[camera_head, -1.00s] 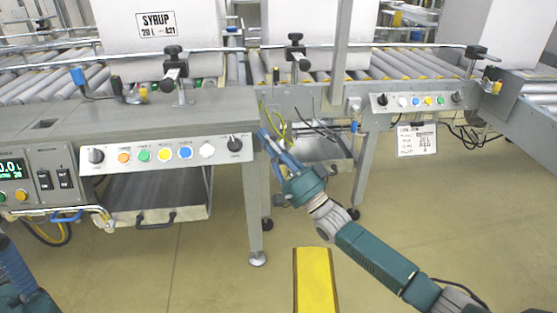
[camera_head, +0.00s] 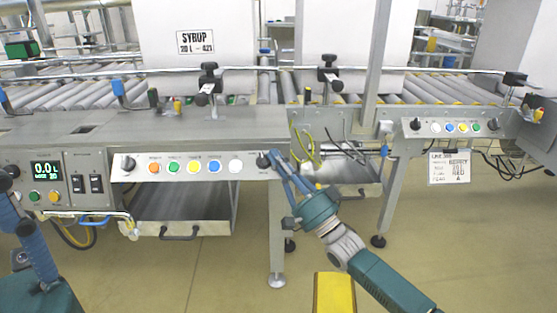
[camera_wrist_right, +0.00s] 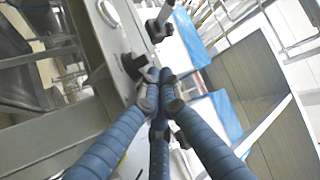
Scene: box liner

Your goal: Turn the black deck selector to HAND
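A black knob (camera_head: 263,160) sits at the right end of the near control panel; another black knob (camera_head: 128,163) is at its left end. The small lettering by them is unreadable, so I cannot tell which is the deck selector. My right gripper (camera_head: 274,158) has its blue fingertips just beside the right-end knob. In the right wrist view, the fingertips (camera_wrist_right: 159,92) are drawn together with nothing seen between them. A black knob (camera_wrist_right: 133,66) shows just past the left fingertip; contact is unclear. My left gripper (camera_head: 25,232) is partly in view at the lower left, its tips unclear.
The panel (camera_head: 140,176) holds several coloured buttons between its knobs. A display unit (camera_head: 58,178) with switches is at the left. A farther panel (camera_head: 448,126) has similar knobs. Loose wires (camera_head: 308,150) hang right of the near knob.

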